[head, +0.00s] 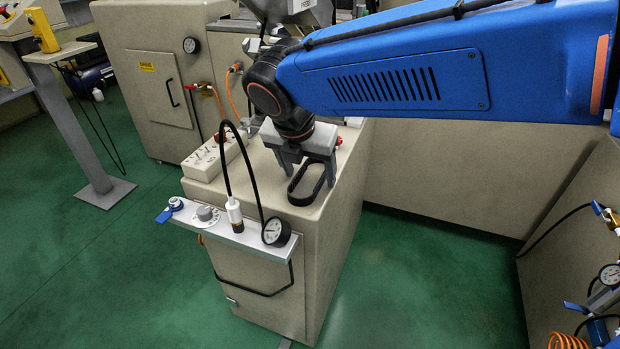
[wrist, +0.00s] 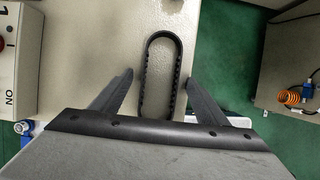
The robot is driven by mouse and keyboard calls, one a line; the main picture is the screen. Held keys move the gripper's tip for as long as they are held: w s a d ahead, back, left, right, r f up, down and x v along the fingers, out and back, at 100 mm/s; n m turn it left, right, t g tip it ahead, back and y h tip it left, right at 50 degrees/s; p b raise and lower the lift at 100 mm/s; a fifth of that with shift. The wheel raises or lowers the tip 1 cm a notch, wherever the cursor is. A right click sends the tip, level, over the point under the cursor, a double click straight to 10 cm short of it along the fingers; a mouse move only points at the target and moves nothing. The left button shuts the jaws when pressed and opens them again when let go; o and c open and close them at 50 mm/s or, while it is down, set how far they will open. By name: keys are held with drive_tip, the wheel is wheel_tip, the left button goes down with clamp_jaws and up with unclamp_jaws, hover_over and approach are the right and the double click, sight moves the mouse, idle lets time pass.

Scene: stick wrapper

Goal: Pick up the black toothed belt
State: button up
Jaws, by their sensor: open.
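The black toothed belt (head: 291,196) lies as a long loop on top of the beige cabinet, near its right edge. In the wrist view the belt (wrist: 149,42) stands lengthwise between the two grey fingers, with its teeth on the inner side. My gripper (head: 305,178) points down at the belt from above, and its open fingers also show in the wrist view (wrist: 160,82). The fingers are on either side of the loop. I cannot tell how high the fingertips are above the cabinet top. The belt's near end is close to the gripper body in the wrist view.
The beige cabinet (head: 268,268) carries a white switch box (head: 208,160) left of my gripper. On its front shelf are a pressure gauge (head: 276,232), a knob (head: 205,213) and a black hose (head: 228,150) arching up. Green floor (head: 430,290) lies open to the right.

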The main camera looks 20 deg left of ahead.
drive_tip(key=shift+f, duration=0.1)
idle(0.3)
drive_tip(key=c, duration=1.1)
drive_tip(key=shift+c, duration=0.3)
drive_tip(key=shift+r, duration=0.55)
drive_tip(key=v, duration=0.3)
drive_tip(key=s+a, duration=0.1)
drive_tip(key=s, duration=1.5)
drive_tip(key=shift+s, duration=0.4)
